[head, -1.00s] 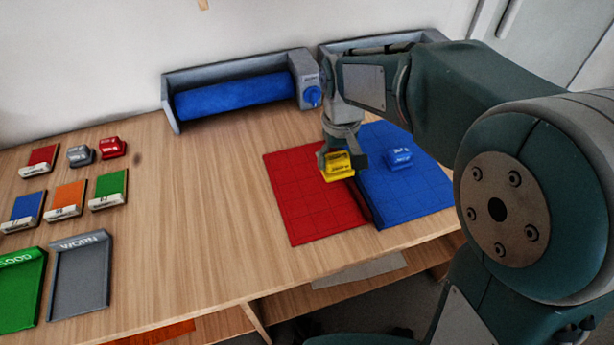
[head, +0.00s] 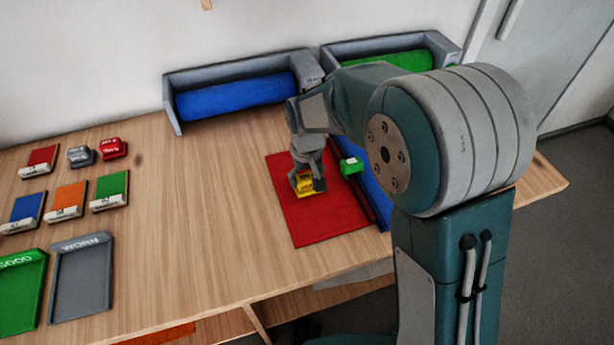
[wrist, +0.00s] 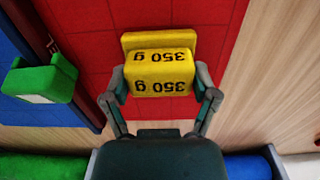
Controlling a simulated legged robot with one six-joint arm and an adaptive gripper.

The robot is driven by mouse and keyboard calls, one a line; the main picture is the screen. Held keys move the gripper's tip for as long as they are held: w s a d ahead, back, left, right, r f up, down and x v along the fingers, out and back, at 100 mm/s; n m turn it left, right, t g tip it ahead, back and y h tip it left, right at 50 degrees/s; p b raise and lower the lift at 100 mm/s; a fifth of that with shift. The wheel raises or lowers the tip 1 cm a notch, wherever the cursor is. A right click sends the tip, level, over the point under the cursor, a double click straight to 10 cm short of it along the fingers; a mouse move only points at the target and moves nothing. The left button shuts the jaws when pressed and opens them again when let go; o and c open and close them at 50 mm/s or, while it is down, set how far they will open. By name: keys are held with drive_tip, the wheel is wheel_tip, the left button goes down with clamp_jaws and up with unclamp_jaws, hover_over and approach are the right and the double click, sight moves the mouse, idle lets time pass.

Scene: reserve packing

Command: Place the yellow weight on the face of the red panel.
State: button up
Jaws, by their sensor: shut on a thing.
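The yellow weight (head: 303,182), marked 350 g, is between the fingers of my gripper (head: 308,186), over the back middle of the red panel (head: 335,218). In the wrist view the weight (wrist: 158,60) shows between both fingertips of my gripper (wrist: 160,88), with the red panel (wrist: 90,30) all around it. My gripper is shut on it. I cannot tell whether the weight's underside touches the panel.
A green clip-like block (head: 351,166) sits at the seam with the blue panel (head: 372,188), which my arm mostly hides. Holders with a blue roll (head: 235,96) and a green roll (head: 405,61) stand behind. Small blocks and trays (head: 80,285) lie left; bare wood lies between.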

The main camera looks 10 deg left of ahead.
sight(309, 176)
drive_tip(key=o, duration=1.2)
drive_tip(key=shift+d, duration=0.3)
drive_tip(key=shift+a, duration=0.1)
wheel_tip(309, 176, up, 12)
drive_tip(key=shift+r, duration=0.1)
drive_tip(key=s+d+r+m+t, duration=0.1)
drive_tip(key=s+d+r, duration=0.25)
drive_tip(key=d, duration=0.25)
drive_tip(key=s+d+r+m+t, duration=0.1)
drive_tip(key=s+d+r+t, duration=0.1)
drive_tip(key=s+d+r, duration=0.3)
drive_tip(key=shift+s+d+f+m+t, duration=0.45)
drive_tip(key=shift+s+d+m, duration=0.1)
drive_tip(key=shift+s+d, duration=1.25)
drive_tip(key=shift+s+d+f+m+t, duration=0.4)
drive_tip(key=shift+s+d+m, duration=0.1)
drive_tip(key=shift+s+d, duration=1.35)
drive_tip(key=shift+s+d+f+m+t, duration=0.35)
drive_tip(key=shift+s+d+m+t, duration=0.15)
drive_tip(key=shift+s+d, duration=1.3)
drive_tip(key=shift+s+a, duration=0.1)
drive_tip(key=shift+a, duration=0.05)
